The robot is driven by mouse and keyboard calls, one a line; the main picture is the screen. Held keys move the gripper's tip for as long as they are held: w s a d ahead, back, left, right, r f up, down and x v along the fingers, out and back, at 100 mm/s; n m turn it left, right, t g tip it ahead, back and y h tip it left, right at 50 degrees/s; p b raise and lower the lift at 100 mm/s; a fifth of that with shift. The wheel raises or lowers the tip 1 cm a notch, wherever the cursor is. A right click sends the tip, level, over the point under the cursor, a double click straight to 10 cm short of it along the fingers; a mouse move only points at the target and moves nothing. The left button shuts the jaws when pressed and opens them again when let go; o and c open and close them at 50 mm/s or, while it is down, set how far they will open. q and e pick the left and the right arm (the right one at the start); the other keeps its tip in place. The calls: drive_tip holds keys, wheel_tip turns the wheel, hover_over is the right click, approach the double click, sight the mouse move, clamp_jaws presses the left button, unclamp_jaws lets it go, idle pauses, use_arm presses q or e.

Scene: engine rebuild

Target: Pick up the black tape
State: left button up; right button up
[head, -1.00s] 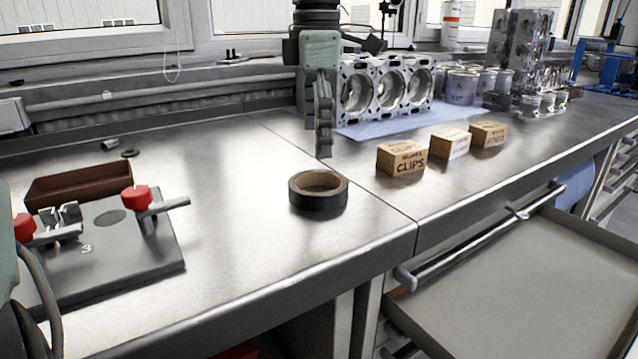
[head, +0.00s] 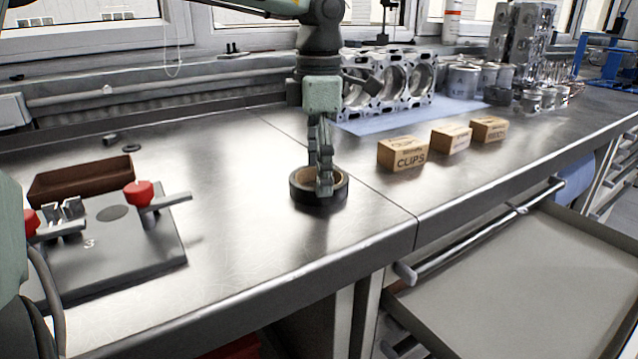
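The black tape (head: 301,197) is a roll with a brown inner core, lying flat on the metal bench near its front edge. My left gripper (head: 324,187) points straight down at the roll, its arm coming in over the top of the view. Its fingers are seen nearly edge-on and overlap the right part of the ring. The front fingertip covers part of the near wall. I cannot tell whether the fingers touch the tape or how wide they are apart. My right gripper is not in view.
Several cardboard boxes, one marked CLIPS (head: 403,155), stand right of the tape. An engine block (head: 385,85) sits behind on a blue mat. A plate with red-knobbed clamps (head: 120,245) and a brown tray (head: 80,184) are at left. An open drawer (head: 520,290) is at front right.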

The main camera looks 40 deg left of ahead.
use_arm(q)
drive_tip(key=shift+c, duration=1.3)
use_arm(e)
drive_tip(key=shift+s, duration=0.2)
use_arm(q)
drive_tip(key=shift+r, duration=0.1)
drive_tip(key=shift+r, duration=0.45)
drive_tip(key=r, duration=0.3)
drive_tip(key=shift+s+d+r+b, duration=0.15)
drive_tip(key=shift+s+r+b, duration=0.1)
drive_tip(key=shift+b, duration=0.05)
drive_tip(key=s+d+r+b, duration=0.1)
drive_tip(key=s+d+r, duration=0.4)
drive_tip(key=s, duration=0.5)
drive_tip(key=shift+r, duration=0.75)
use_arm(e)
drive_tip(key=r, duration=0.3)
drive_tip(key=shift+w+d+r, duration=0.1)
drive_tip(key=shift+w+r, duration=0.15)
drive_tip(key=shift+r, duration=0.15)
